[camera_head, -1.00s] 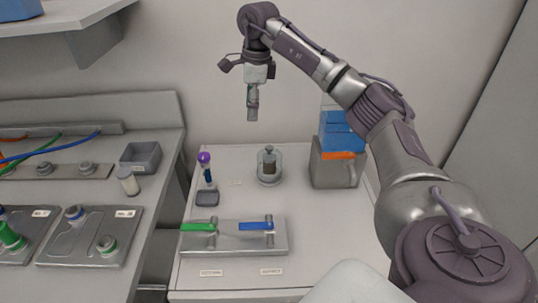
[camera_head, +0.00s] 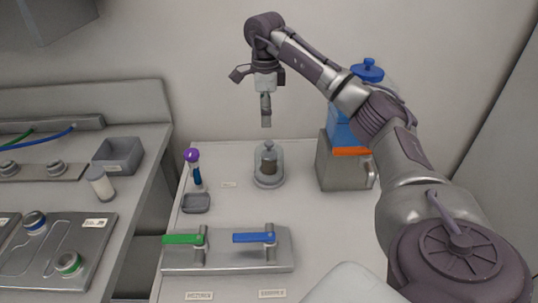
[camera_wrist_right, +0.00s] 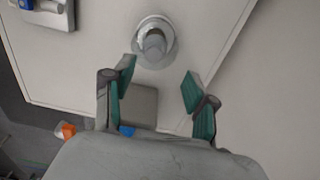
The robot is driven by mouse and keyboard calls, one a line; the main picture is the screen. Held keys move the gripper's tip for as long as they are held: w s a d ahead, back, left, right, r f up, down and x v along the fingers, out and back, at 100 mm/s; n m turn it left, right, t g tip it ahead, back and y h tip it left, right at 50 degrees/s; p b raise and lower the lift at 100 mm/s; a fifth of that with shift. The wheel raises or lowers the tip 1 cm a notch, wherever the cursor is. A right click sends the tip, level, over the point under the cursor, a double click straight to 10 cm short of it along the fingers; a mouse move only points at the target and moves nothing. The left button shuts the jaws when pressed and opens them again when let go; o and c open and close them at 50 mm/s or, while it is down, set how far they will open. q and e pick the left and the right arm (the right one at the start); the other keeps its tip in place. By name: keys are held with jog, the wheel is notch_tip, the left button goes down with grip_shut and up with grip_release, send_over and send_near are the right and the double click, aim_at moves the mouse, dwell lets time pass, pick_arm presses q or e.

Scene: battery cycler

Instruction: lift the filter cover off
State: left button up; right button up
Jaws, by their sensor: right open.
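The filter cover (camera_head: 268,161) appears to be the clear grey dome with a knob on top, standing upright on the bench's back middle around a dark inner part. It also shows from above in the right wrist view (camera_wrist_right: 155,42). My right gripper (camera_head: 266,123) points down above the cover, with a visible gap between them. In the right wrist view its green-padded fingers (camera_wrist_right: 159,72) are spread apart with nothing between them, and the cover lies just beyond the tips. My left gripper is not in view.
A grey box with a blue container (camera_head: 344,165) stands right of the cover. A purple-topped tool (camera_head: 193,168) and small dark tray (camera_head: 196,203) are on the left. A valve plate with green and blue handles (camera_head: 228,261) lies in front. Bench between is clear.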

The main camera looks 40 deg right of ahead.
aim_at(268, 142)
notch_tip(268, 142, down, 4)
jog(key=shift+f, duration=0.2)
jog(key=f, duration=0.2)
jog(key=s+f+p, duration=0.1)
jog(key=f, duration=0.1)
jog(key=shift+f, duration=0.55)
grip_shut()
jog(key=shift+r, duration=0.1)
